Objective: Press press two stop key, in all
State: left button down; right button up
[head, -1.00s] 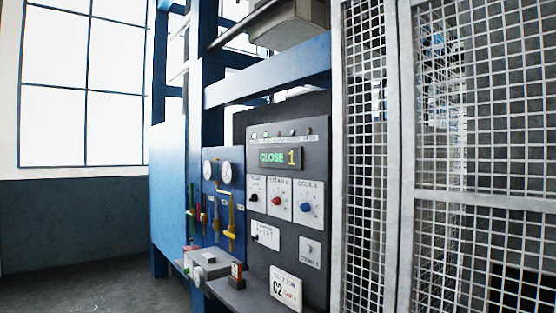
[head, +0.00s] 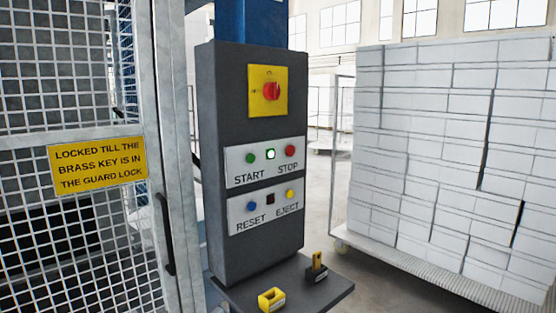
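A dark grey control box (head: 225,200) stands upright in the middle of the head view. Its upper white plate carries a green START button (head: 250,158), a lit whitish lamp (head: 270,154) and a red STOP button (head: 290,151). The lower plate has a blue RESET button (head: 252,206), a small dark square (head: 270,199) and a yellow EJECT button (head: 290,193). A red rotary switch (head: 271,91) sits on a yellow plate above. No press number is readable on this box. Neither of my grippers is in view.
A mesh guard door (head: 75,230) with a yellow sign (head: 98,165) about the brass key stands at left. A shelf (head: 330,292) below the box holds a yellow block (head: 271,298) and a dark block with a brass-coloured piece (head: 317,268). A cart of white blocks (head: 440,150) stands right.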

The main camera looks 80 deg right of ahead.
aim_at(290, 151)
jog(key=z, duration=2.65)
